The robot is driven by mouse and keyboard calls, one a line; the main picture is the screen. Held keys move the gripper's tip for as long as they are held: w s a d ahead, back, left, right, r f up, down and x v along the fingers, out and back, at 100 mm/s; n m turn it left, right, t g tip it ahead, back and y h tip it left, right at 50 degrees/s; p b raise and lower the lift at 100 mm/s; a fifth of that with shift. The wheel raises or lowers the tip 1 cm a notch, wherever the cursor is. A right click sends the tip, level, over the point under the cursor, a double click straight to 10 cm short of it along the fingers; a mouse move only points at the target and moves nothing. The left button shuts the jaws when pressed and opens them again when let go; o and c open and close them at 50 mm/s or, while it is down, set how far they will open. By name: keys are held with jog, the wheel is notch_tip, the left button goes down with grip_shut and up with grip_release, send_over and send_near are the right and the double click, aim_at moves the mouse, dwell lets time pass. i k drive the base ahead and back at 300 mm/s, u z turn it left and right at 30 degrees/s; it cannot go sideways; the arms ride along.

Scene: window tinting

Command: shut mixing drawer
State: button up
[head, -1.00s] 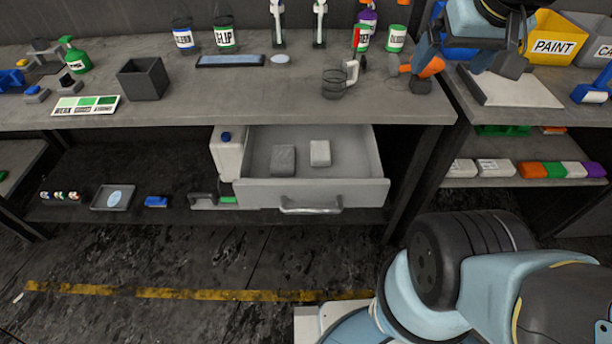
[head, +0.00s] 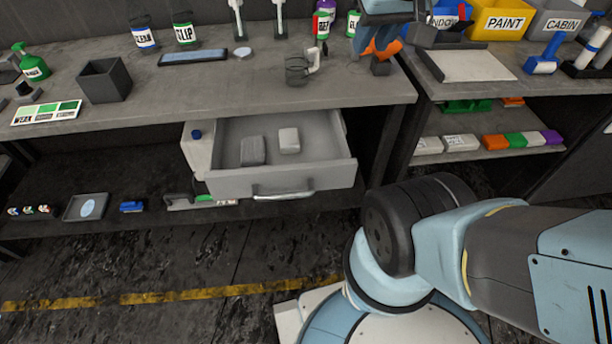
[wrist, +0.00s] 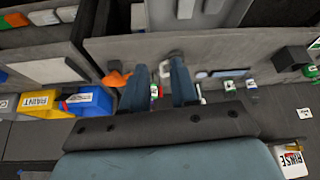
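The mixing drawer (head: 310,180) is pulled out beneath the left workbench, with a silver bar handle (head: 283,195) on its front. Two small grey blocks, one darker (head: 253,151) and one lighter (head: 289,141), lie inside. My gripper is at the top edge of the head view, above the bench's right end and partly cut off, up and to the right of the drawer. In the wrist view my gripper (wrist: 158,75) has its two fingers apart with nothing held between them. It is clear of the drawer handle.
A white jug (head: 197,150) stands beside the drawer. The floor (head: 170,260) before the drawer is clear, with my arm to its right.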

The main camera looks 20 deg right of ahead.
aim_at(324, 162)
jog(key=u, duration=0.7)
jog(key=k, duration=2.05)
jog(key=z, duration=0.9)
jog(key=i, duration=1)
jog(key=u, duration=0.05)
